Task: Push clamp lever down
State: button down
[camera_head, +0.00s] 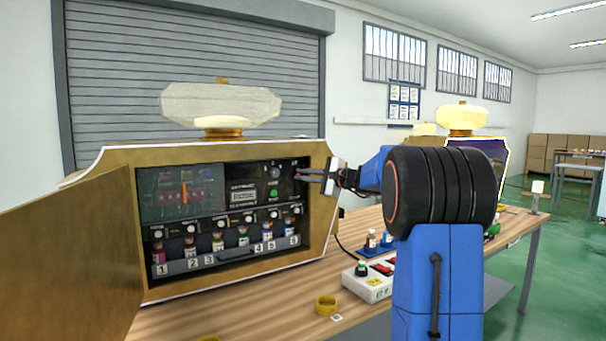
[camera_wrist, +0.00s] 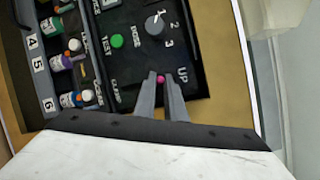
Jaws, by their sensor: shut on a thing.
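The clamp lever shows as a small pink-red knob (camera_wrist: 161,78) on the dark control panel (camera_wrist: 205,35), between the "CLAMP" and "UP" labels in the wrist view. My gripper (camera_wrist: 164,83) has its two fingers on either side of the knob and is shut on it. The lever's shaft is hidden or too small to make out. In the head view my gripper (camera_head: 306,175) reaches in from the right to the right side of the open machine's panel (camera_head: 228,190).
A green button (camera_wrist: 117,41) and a dial (camera_wrist: 155,25) sit close to the knob. Numbered bottles (camera_head: 218,242) stand in a row below the panel. The machine's open door (camera_head: 75,265) is at the left. A control box (camera_head: 367,283) and a yellow ring (camera_head: 326,305) are on the table.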

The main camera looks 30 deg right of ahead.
jog(key=shift+f+n+t+y, duration=0.5)
jog(key=shift+f+t, duration=0.4)
jog(key=shift+f, duration=0.6)
jog(key=shift+f+n+t+y, duration=0.5)
jog(key=shift+f+t, duration=0.4)
jog(key=shift+f, duration=0.6)
jog(key=shift+w+f, duration=0.4)
jog(key=shift+f, duration=0.45)
jog(key=c, duration=2.1)
grip_release()
jog(key=shift+f, duration=0.1)
jog(key=v, duration=1.7)
jog(key=shift+s, duration=0.15)
